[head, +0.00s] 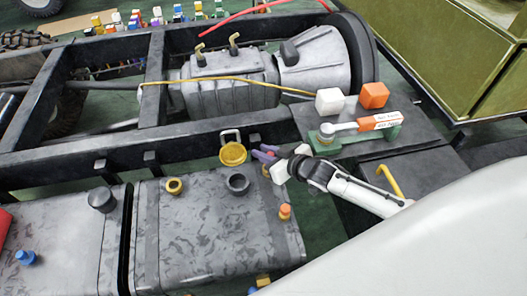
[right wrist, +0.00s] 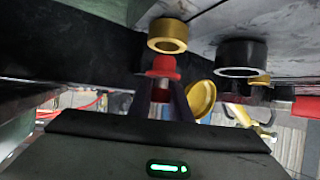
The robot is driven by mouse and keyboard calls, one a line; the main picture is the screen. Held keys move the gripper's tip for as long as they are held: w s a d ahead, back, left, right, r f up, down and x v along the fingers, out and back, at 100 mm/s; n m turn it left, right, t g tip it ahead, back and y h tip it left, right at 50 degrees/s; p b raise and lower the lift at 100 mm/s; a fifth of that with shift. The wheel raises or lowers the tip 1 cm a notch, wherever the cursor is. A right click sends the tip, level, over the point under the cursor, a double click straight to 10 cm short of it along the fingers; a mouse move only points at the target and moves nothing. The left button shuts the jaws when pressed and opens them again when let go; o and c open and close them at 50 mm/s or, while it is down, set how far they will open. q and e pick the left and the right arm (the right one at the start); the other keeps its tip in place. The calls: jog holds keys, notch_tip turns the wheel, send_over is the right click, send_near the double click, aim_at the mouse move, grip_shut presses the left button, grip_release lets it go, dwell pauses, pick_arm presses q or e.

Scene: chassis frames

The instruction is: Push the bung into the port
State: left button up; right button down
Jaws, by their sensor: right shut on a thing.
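My right gripper (head: 268,154) comes in from the right over the back edge of the grey tank. In the right wrist view, its dark fingers (right wrist: 168,92) are shut on a red bung (right wrist: 162,68). The bung's tip faces a gold ring-shaped port (right wrist: 168,35) and is very close to it; I cannot tell whether they touch. A round yellow cap (head: 233,153) stands beside the gripper. My left gripper is not in view.
The dark chassis rail (head: 80,160) runs behind. A plate at right holds white (head: 329,101) and orange (head: 374,95) blocks.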

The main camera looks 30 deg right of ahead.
jog(key=shift+p, duration=0.55)
dwell(1.2)
jog(key=shift+f, duration=0.15)
jog(key=shift+f+b, duration=0.35)
jog(key=shift+f, duration=0.3)
dwell(0.4)
jog(key=shift+r+p, duration=0.3)
jog(key=shift+r, duration=0.05)
dwell(0.4)
jog(key=shift+p, duration=0.45)
dwell(1.0)
jog(key=shift+f+b, duration=0.35)
jog(key=shift+f, duration=0.05)
